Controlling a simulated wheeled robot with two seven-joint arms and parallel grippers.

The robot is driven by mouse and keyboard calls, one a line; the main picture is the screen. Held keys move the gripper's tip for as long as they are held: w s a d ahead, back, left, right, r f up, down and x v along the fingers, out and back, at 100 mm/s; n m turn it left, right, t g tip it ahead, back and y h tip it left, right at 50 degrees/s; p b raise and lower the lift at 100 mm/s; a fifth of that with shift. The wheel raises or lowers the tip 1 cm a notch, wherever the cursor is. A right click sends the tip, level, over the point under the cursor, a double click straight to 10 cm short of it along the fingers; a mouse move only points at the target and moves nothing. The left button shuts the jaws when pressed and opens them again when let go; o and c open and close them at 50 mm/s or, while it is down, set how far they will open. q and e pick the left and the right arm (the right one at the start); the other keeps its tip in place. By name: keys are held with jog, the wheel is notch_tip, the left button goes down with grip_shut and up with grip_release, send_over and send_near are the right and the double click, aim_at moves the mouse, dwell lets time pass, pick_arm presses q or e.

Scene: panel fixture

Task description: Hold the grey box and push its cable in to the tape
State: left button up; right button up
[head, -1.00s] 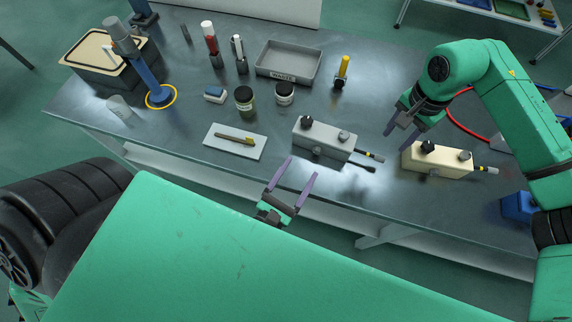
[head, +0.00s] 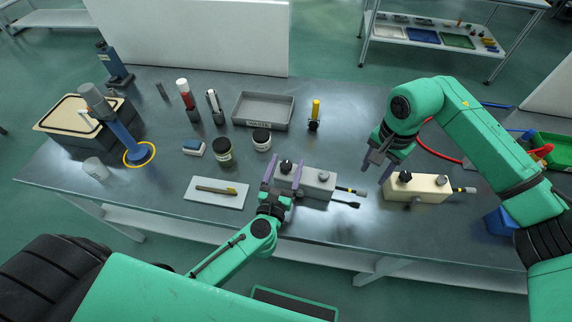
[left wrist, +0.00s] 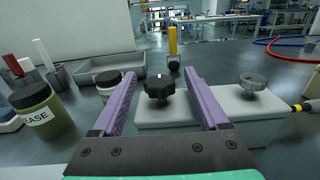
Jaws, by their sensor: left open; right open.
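The grey box (head: 320,182) lies on the table with black and grey knobs on top; it also shows in the left wrist view (left wrist: 250,106). Its cable (head: 342,189) sticks out of the right end, with a yellow tape band (head: 352,191) and a dark tip. My left gripper (head: 285,161) is open at the box's left end. In the left wrist view the black knob (left wrist: 158,88) appears between its fingers (left wrist: 159,75); contact cannot be told. My right gripper (head: 375,172) is open and empty, above the table between the cable and the cream box.
A cream box (head: 418,187) with a similar cable stands right of the grey box. A white plate with a tool (head: 217,193), jars (head: 222,152) and a grey tray (head: 263,110) are left and behind. A yellow-topped item (head: 315,113) stands behind the grey box.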

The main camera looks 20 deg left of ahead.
pick_arm(q)
grip_shut()
dwell(1.4)
